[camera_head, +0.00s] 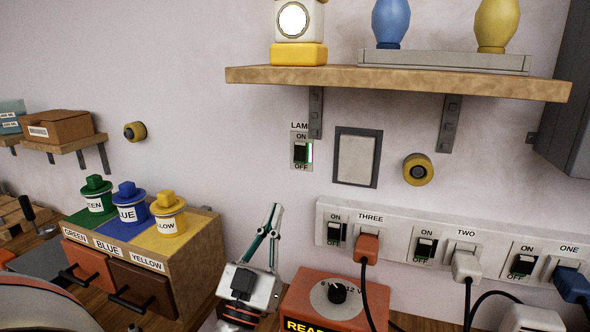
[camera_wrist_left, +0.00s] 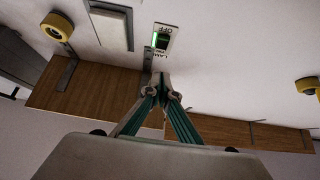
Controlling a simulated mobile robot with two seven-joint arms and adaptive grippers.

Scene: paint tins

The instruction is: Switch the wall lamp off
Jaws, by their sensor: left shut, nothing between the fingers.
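The lamp switch (camera_head: 300,152) is on the wall below the shelf, under a partly hidden lamp label, with ON above and OFF below. A green light strip glows beside its dark rocker. In the left wrist view the same switch (camera_wrist_left: 162,40) appears upside down, just beyond the fingertips. My left gripper (camera_head: 276,207) points up the wall, below and left of the switch, shut and empty. Its closed fingertips also show in the left wrist view (camera_wrist_left: 160,78), apparently apart from the switch. My right gripper is not in view.
A wooden shelf (camera_head: 400,82) overhangs the switch. A pale framed panel (camera_head: 355,158) and a yellow round fitting (camera_head: 417,169) are to its right. A power strip (camera_head: 400,237) runs below. A red box (camera_head: 310,300) and a paint tin rack (camera_head: 190,255) stand lower down.

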